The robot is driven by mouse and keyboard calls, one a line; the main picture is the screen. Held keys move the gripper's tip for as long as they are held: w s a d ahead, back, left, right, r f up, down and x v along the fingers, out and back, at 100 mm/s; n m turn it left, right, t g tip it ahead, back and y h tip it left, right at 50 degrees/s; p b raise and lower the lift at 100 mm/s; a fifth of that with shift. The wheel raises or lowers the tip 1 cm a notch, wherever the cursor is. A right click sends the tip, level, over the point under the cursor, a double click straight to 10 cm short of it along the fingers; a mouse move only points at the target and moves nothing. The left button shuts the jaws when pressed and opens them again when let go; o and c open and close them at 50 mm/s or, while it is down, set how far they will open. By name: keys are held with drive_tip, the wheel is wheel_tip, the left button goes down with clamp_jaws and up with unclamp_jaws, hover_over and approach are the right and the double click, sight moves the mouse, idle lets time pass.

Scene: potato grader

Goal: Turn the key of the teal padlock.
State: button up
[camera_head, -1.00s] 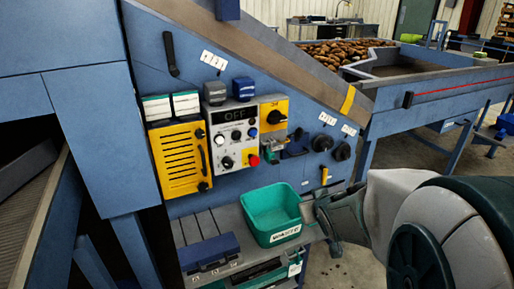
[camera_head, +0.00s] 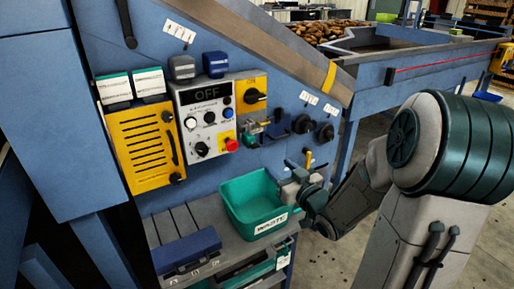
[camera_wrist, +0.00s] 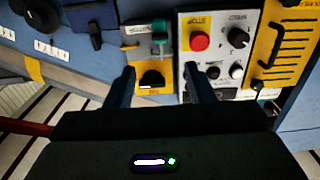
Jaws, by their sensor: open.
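The teal padlock (camera_head: 249,142) hangs at a small bracket below the yellow switch plate (camera_head: 252,92) on the blue machine wall. It also shows in the wrist view (camera_wrist: 159,27), upside down, beyond and above my fingertips. I cannot make out its key clearly in either view. My gripper (camera_head: 294,178) is beside the right rim of the teal waste bin, lower and to the right of the padlock. In the wrist view my two fingers (camera_wrist: 159,72) stand wide apart with nothing between them, pointing toward the panel.
Left of the padlock is a grey control box (camera_head: 207,118) with a red button and knobs. The teal waste bin (camera_head: 236,188) stands on the shelf below. A yellow louvred cover (camera_head: 145,145) is farther left.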

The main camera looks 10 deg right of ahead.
sight(256, 147)
drive_tip(key=b+x, duration=0.1)
drive_tip(key=x, duration=1.1)
drive_tip(key=shift+s, duration=0.1)
drive_tip(key=c, duration=1)
